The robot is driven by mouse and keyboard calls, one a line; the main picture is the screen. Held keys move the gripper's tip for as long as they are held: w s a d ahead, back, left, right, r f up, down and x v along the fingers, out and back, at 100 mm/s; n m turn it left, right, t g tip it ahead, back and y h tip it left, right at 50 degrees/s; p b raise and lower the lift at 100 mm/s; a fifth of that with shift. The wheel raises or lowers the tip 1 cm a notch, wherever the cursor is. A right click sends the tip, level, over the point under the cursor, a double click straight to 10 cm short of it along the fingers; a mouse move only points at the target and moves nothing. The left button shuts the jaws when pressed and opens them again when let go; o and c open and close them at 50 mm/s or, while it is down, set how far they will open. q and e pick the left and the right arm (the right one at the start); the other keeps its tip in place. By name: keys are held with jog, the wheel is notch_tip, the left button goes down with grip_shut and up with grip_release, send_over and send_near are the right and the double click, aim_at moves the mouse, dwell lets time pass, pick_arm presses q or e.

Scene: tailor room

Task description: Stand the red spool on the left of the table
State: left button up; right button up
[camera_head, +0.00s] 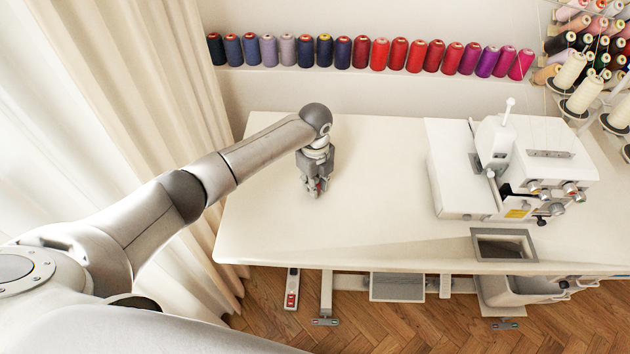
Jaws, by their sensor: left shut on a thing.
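My left gripper (315,190) points down over the left part of the white table (370,215). It is shut on the red spool (318,184), of which only a small red bit shows between the fingers. The fingers hide most of the spool, so I cannot tell whether its base touches the table top. My right gripper is not in the view.
A white sewing machine (520,165) stands on the right of the table. A row of coloured spools (370,53) lines the shelf behind. Curtains (150,90) hang at the left. The table's middle and front left are clear.

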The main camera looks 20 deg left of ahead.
pick_arm(q)
jog(key=shift+f, duration=0.1)
jog(key=o, duration=0.7)
jog(key=shift+o, duration=0.2)
notch_tip(320, 180, up, 12)
jog(key=b, duration=0.2)
jog(key=shift+d, duration=0.1)
dwell(0.3)
